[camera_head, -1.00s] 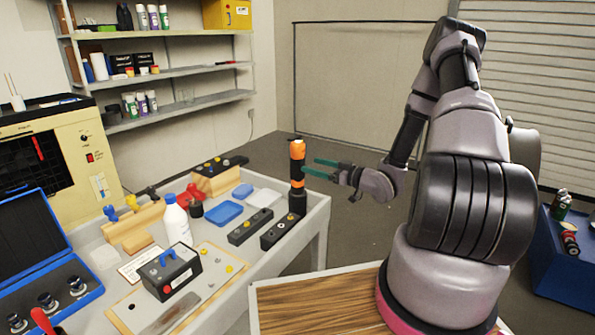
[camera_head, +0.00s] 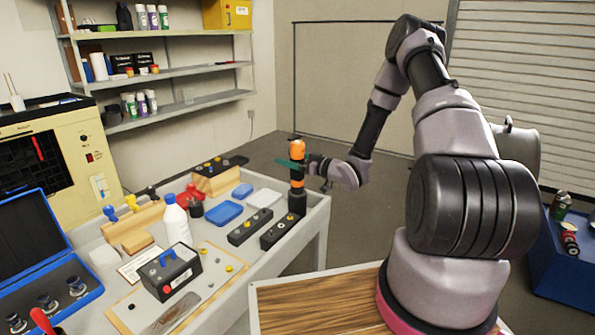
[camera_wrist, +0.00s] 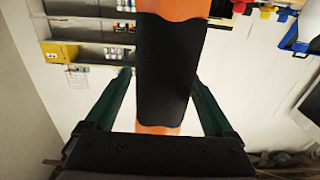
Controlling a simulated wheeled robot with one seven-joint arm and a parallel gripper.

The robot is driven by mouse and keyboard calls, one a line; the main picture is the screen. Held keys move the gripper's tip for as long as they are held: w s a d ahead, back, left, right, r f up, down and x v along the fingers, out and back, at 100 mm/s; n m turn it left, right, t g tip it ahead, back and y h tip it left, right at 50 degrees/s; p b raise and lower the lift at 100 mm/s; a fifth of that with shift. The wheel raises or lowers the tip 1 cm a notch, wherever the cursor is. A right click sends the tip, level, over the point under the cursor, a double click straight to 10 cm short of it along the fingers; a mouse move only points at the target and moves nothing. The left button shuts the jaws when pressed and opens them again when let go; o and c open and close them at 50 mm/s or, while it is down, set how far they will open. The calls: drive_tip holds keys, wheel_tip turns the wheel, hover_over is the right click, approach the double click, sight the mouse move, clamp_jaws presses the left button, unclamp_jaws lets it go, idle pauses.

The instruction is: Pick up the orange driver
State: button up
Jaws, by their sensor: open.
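The orange driver (camera_head: 297,150) stands upright in a black holder (camera_head: 297,201) at the right end of the workbench. It has orange bands and a black grip. My gripper (camera_head: 291,164) is at the driver's upper part, coming from the right. In the wrist view the driver's black grip (camera_wrist: 170,70) fills the middle, with an orange band above and another below. The green fingers of my gripper (camera_wrist: 160,95) are on either side of it. They are open, with a gap visible on both sides.
Black button boxes (camera_head: 249,227) sit left of the holder on the workbench. A white bottle (camera_head: 176,222), a black box with a blue handle (camera_head: 170,272) and blue trays (camera_head: 223,213) stand farther left. Shelves (camera_head: 170,70) are behind.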

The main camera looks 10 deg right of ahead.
clamp_jaws()
drive_tip(key=shift+r, duration=0.15)
wheel_tip(320, 180, up, 10)
idle(0.8)
drive_tip(key=c, duration=0.9)
unclamp_jaws()
clamp_jaws()
